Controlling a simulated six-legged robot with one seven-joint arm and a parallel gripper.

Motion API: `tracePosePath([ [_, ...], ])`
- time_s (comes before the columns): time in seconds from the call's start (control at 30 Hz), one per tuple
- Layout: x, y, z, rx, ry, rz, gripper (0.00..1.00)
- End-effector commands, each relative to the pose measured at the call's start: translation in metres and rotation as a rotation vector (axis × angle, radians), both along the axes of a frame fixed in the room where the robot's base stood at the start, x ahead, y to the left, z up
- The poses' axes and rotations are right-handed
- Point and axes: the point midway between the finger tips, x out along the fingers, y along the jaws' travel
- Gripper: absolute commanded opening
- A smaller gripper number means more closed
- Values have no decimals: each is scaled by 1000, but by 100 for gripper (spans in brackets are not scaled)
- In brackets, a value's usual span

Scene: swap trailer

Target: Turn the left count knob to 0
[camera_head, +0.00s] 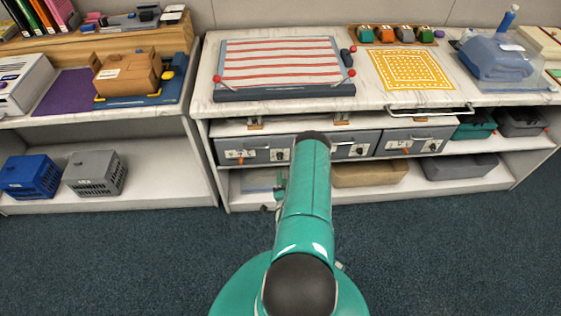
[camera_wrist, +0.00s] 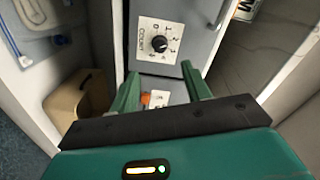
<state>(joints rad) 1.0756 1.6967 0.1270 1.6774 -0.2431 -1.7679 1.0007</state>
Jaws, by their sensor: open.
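In the wrist view a black count knob (camera_wrist: 159,44) sits on a white dial plate (camera_wrist: 145,36) printed with COUNT and small numbers. Its exact setting is too small to read. My gripper (camera_wrist: 163,82) is open, with its two green fingers apart and nothing between them held. The knob lies beyond the fingertips, apart from them. In the head view, grey units with white dial plates, the left one (camera_head: 243,155) among them, stand on the shelf under the counter. My arm hides part of the middle unit, and my gripper is not clearly seen there.
An orange part (camera_wrist: 145,98) shows between the fingers in the wrist view. A tan box (camera_wrist: 77,97) is at the left. The carpet (camera_head: 450,250) in front is clear.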

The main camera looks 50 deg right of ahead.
Motion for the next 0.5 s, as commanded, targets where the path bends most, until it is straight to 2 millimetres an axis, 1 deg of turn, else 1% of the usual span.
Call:
tracePosePath([
  [0.03, 8, -9, 1, -3, -3, 1, 48],
  [0.3, 44, -49, 1, -2, -2, 1, 48],
  [0.5, 63, -71, 1, -2, -1, 2, 48],
])
